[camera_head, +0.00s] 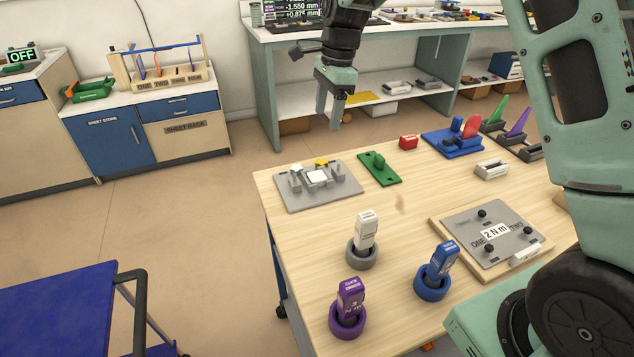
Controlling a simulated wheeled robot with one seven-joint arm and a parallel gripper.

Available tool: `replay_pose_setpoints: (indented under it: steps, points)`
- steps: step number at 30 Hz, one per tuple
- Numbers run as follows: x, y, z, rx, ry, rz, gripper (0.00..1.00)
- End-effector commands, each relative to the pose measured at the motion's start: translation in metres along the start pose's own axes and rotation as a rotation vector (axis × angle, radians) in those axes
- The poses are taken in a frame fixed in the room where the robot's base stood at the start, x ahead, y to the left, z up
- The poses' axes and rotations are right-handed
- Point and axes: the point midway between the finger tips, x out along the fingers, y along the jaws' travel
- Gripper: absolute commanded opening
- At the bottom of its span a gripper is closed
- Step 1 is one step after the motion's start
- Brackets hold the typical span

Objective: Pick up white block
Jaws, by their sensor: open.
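My gripper (332,110) hangs above the far left part of the wooden table, pointing down, open with nothing visible between its fingers. Several white things could be the white block. A white upright block-shaped piece with small print (366,230) stands in a grey round holder (361,256), near the table's middle left. A low white block with a grey slot (491,169) lies at the far right. A white square (317,176) sits in a grey fixture (343,189) below my gripper. My gripper is apart from all of these.
A green plate (379,172), a red block (408,142) and a blue base (452,146) stand along the far side. Purple (349,300) and blue (440,259) upright pieces stand nearer, in ring holders. A grey plate (509,241) lies at the right. A blue cart (70,310) stands left.

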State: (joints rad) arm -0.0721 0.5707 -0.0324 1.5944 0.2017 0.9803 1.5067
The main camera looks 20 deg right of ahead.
Motion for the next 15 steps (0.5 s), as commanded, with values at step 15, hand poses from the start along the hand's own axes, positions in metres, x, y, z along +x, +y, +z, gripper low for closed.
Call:
replay_pose_setpoints:
  steps: [15]
  points:
    - [0.098, 0.001, 0.001, -0.002, 0.000, 0.003, 0.65]
